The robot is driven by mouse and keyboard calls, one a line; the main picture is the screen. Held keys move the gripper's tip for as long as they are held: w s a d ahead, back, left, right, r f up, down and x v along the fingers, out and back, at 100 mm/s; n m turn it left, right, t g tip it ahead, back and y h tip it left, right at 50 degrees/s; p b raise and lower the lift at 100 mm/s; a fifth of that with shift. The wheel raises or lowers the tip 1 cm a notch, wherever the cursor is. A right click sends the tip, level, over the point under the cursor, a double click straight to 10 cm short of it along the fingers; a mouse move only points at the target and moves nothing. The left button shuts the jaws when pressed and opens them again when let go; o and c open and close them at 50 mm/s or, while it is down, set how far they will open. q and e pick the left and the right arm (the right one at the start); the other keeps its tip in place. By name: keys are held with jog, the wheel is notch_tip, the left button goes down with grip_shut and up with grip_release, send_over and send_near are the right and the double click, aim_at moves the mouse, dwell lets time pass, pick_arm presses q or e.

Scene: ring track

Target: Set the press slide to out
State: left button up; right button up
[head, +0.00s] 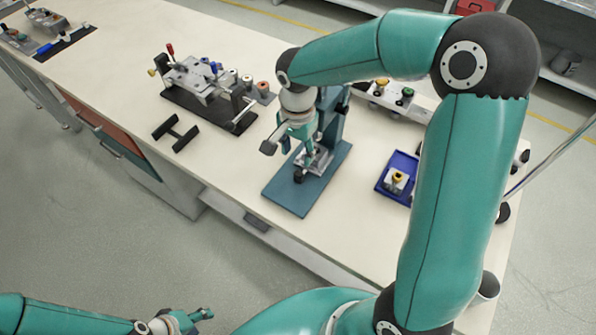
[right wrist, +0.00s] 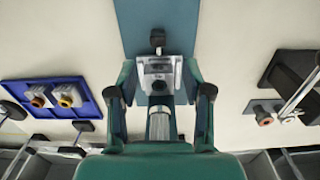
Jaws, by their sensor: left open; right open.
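The press stands on a blue base plate (head: 287,196) on the bench, with a blue column behind. Its slide is a silver block (right wrist: 158,70) with a black knob (right wrist: 157,38) on its front; the knob also shows in the head view (head: 299,177). My right gripper (head: 297,147) is open above the slide, pointing down. In the right wrist view its fingers (right wrist: 163,88) stand to either side of the silver block, and I see no clear contact. My left gripper (head: 203,315) is open and empty, low at the left, away from the bench.
A blue tray (head: 383,186) with small yellow-topped parts lies right of the press. A clamp fixture on a dark plate (head: 193,105) and a black H-shaped piece (head: 176,133) stand to the left. The bench front beside the base plate is clear.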

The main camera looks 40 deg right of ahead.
aim_at(297, 174)
notch_tip(297, 174, down, 10)
jog(key=shift+s+f+p, duration=0.1)
jog(key=shift+p, duration=0.25)
grip_shut()
